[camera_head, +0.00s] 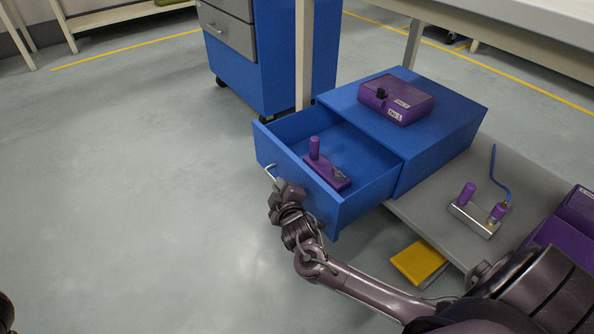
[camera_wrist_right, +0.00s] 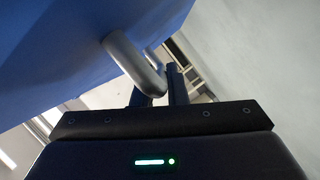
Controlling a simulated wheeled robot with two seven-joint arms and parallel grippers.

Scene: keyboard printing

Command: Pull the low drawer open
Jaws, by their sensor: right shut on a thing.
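The low drawer (camera_head: 262,142) is blue and stands pulled out from its blue cabinet (camera_head: 440,125). Inside it lies a purple tool (camera_head: 322,178) with an upright knob on a flat base. My right gripper (camera_head: 275,182) is at the drawer's front, shut on the metal handle (camera_head: 269,171). In the right wrist view the curved silver handle (camera_wrist_right: 135,65) runs down to the two dark fingers (camera_wrist_right: 160,88), against the blue front. The left gripper is not in view; only a dark piece shows at the lower left edge.
A purple box (camera_head: 396,98) sits on top of the cabinet. A grey platform (camera_head: 425,207) at the right carries a metal block (camera_head: 476,217) with purple knobs; a yellow piece (camera_head: 418,262) lies nearby. A taller blue cabinet (camera_head: 285,60) stands behind. Floor at the left is clear.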

